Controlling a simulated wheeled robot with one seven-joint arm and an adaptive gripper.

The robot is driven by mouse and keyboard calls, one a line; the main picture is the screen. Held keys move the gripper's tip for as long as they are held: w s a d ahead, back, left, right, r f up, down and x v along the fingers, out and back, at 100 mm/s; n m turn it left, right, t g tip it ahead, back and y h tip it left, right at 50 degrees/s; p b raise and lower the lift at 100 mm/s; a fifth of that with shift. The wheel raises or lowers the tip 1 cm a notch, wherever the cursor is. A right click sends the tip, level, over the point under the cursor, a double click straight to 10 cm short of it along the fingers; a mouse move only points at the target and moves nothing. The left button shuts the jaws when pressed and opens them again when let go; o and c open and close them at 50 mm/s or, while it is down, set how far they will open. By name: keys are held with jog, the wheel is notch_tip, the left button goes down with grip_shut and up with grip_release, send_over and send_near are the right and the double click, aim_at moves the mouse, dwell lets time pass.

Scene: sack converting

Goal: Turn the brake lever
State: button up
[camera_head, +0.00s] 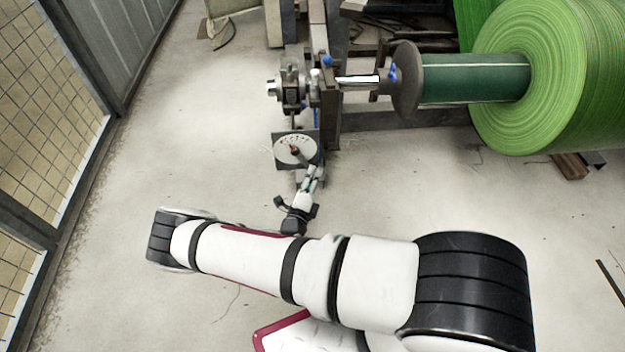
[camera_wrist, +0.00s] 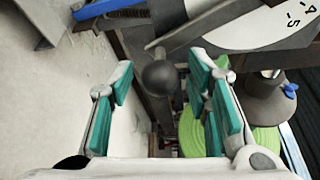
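The brake lever shows in the wrist view as a grey bar ending in a dark round knob (camera_wrist: 160,77). The bar runs up to the right across a white dial plate (camera_wrist: 245,28) with black numbers. In the head view the dial (camera_head: 283,152) stands below the roll's shaft end, with a small dark and reddish part at its middle. My gripper (camera_head: 312,174) is just below the dial. In the wrist view my gripper (camera_wrist: 164,66) is open, its green-padded fingers either side of the knob with gaps. I cannot tell how deep the knob sits between them.
A large green roll (camera_head: 565,80) on a shaft with a brown flange (camera_head: 407,80) is at the upper right. A steel machine frame (camera_head: 331,100) stands close by the dial. A mesh fence (camera_head: 45,110) runs along the left. The floor between is clear.

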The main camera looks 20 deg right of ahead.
jog(key=v, duration=1.2)
jog(key=shift+w+r, duration=0.1)
